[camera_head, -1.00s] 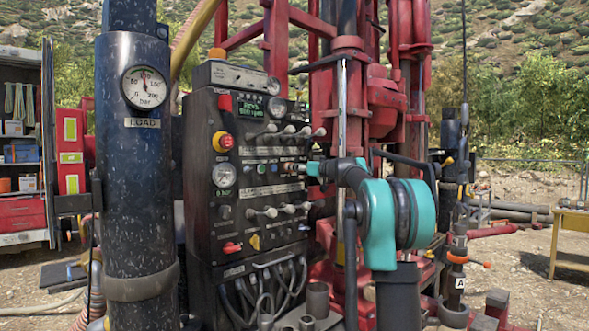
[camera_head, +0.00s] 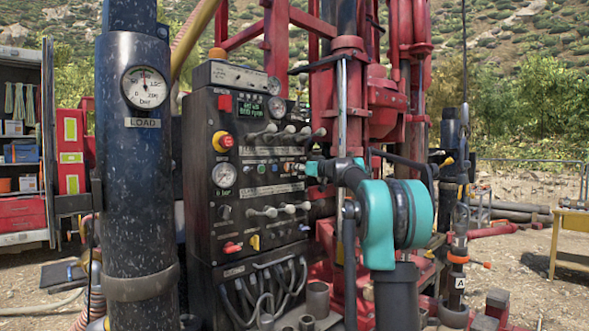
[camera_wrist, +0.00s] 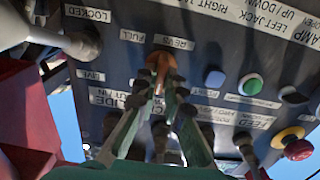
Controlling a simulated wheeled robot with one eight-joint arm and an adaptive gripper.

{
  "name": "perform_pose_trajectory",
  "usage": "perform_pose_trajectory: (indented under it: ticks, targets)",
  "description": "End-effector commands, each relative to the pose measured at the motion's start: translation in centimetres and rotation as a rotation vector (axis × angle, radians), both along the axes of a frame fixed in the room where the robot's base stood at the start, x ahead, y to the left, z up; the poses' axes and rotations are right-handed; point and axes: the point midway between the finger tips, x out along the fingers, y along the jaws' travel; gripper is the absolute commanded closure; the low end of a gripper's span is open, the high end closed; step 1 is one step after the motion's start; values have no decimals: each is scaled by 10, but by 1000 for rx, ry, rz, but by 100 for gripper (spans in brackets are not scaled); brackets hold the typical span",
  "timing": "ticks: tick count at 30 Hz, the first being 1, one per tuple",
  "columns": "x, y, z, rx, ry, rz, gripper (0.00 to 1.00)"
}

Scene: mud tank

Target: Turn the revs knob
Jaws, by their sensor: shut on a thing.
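The revs knob (camera_wrist: 161,62) is small and orange, on the dark panel under the upside-down REVS label (camera_wrist: 174,42) in the wrist view. My gripper (camera_wrist: 163,82) has its two green fingers closed on the knob, with the fingertips covering its lower part. In the head view my gripper (camera_head: 312,168) reaches the right edge of the black control panel (camera_head: 236,180), and the knob cannot be made out there. A small green-lit display (camera_head: 249,107) with text sits on the upper panel.
A green button (camera_wrist: 250,85), a blue button (camera_wrist: 214,80) and a red-yellow knob (camera_wrist: 293,143) lie close by on the panel. Rows of levers (camera_head: 280,133) stick out near my gripper. A thick dark column (camera_head: 138,200) stands left; the red rig (camera_head: 385,95) is behind.

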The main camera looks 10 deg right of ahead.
Motion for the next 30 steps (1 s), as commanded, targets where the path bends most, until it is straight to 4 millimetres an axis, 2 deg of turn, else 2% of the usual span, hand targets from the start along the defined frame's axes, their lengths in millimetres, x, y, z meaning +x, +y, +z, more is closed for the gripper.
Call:
perform_pose_trajectory:
  ticks: [8, 30]
  targets:
    - [0, -1, 0, 92, 67, 0, 100]
    - [2, -2, -1, 533, 387, 0, 100]
